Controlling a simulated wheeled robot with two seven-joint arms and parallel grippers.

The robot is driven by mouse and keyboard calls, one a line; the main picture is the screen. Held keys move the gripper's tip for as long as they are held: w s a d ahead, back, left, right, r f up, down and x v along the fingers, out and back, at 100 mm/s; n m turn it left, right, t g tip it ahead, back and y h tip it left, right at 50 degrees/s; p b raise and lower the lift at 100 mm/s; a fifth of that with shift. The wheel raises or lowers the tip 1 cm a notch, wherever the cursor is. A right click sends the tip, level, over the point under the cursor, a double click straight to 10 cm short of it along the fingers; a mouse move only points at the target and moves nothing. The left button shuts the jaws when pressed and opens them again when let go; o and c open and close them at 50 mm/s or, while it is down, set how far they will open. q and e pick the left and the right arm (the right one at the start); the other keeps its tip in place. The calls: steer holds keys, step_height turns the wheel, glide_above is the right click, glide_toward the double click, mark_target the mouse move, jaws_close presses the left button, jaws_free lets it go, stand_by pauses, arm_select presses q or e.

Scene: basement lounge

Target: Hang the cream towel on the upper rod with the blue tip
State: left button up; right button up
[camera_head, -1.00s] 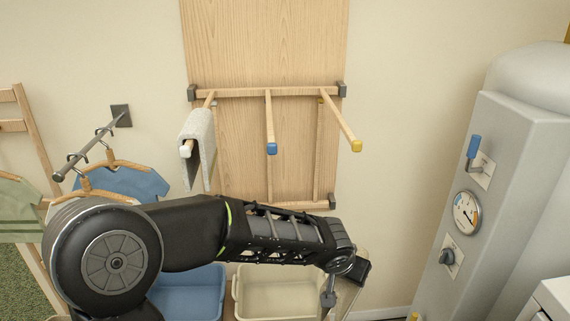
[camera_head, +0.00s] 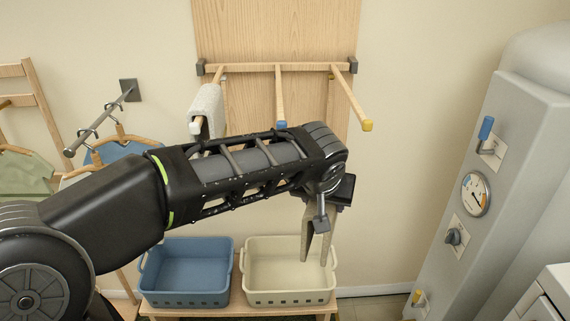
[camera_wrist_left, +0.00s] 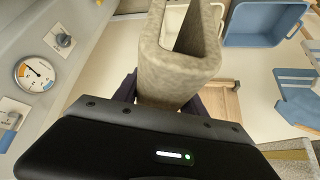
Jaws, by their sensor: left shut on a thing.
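My left gripper (camera_head: 322,224) is shut on the cream towel (camera_head: 317,245), which hangs folded below it, in front of the cream bin. In the left wrist view the towel (camera_wrist_left: 176,78) fills the space beyond my gripper, its folded loop open on top. The upper rod with the blue tip (camera_head: 282,125) is the middle of three rods on the wooden board. Its tip shows just above my left forearm, up and left of my gripper. The towel is apart from this rod. My right gripper is out of view.
A grey-white towel (camera_head: 206,108) hangs on the white-tipped left rod. The yellow-tipped right rod (camera_head: 354,100) is bare. A blue bin (camera_head: 187,284) and a cream bin (camera_head: 290,297) stand below. A grey boiler (camera_head: 475,200) with a gauge stands right. My arm hides the lower rack.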

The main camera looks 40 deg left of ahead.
arm_select(q)
steer(key=s+r+n+g+y+p, duration=0.1)
steer(key=s+r+n, duration=0.2)
steer(key=s+r, duration=1.2)
steer(key=shift+d+r+n+y+p, duration=0.35)
steer(key=shift+d+r+n+y, duration=0.05)
steer(key=shift+r, duration=0.35)
steer(key=shift+a, duration=0.1)
